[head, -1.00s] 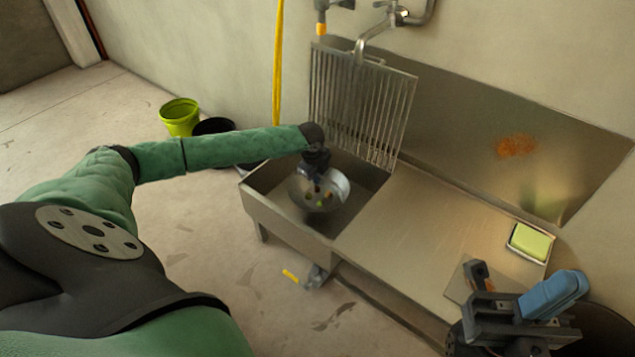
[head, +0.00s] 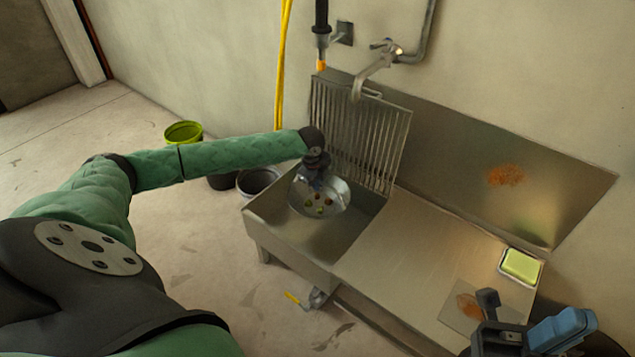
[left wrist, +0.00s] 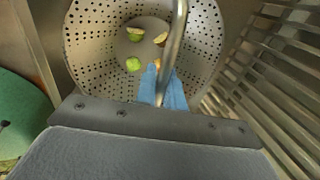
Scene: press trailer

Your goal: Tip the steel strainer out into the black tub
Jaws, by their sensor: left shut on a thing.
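The steel strainer (head: 338,205), a perforated bowl with several green and brownish scraps inside, hangs over the sink basin. My left gripper (head: 318,183) is shut on its bar handle. In the left wrist view the blue fingertips (left wrist: 163,88) close on the handle, and the scraps (left wrist: 134,63) lie in the bowl (left wrist: 88,40). Two dark tubs stand on the floor left of the sink: a black one (head: 222,183), mostly hidden by my left arm, and a dark grey one (head: 257,182). My right gripper (head: 530,330) is low at the right; its opening is unclear.
The sink basin (head: 300,250) has a steel rack (head: 360,135) standing at its back and a tap above. A yellow-green bucket (head: 183,131) stands behind my arm.

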